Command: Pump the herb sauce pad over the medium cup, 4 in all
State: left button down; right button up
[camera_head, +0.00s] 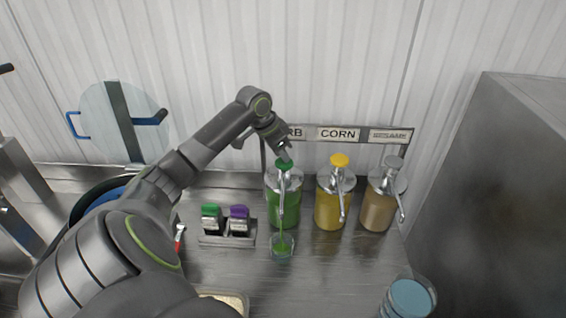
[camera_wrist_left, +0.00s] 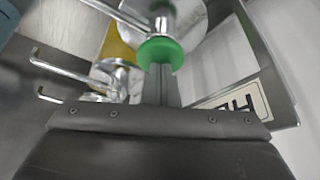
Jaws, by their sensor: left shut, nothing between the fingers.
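The herb sauce bottle (camera_head: 283,205) holds green sauce and has a green pump pad (camera_head: 285,165) on top. The pad also shows in the left wrist view (camera_wrist_left: 161,52). My left gripper (camera_head: 286,157) is shut and empty, its tips at the pad from above; in the left wrist view the closed fingers (camera_wrist_left: 161,75) reach the pad's edge. A small clear cup (camera_head: 281,247) stands under the herb spout with green sauce in it. A thin green stream runs from the spout into the cup. My right gripper is not in view.
A yellow-topped corn bottle (camera_head: 331,207) and a grey-topped tan bottle (camera_head: 379,205) stand to the right. A small rack (camera_head: 228,241) with green and purple-topped items is left of the cup. A blue-filled container (camera_head: 409,299) stands at front right, near a grey cabinet (camera_head: 500,200).

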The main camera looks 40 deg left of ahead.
pick_arm(q)
jog(key=shift+f, duration=0.4)
jog(key=shift+r, duration=0.15)
jog(key=shift+r+p, duration=0.45)
jog(key=shift+r, duration=1.25)
jog(key=shift+f, duration=0.15)
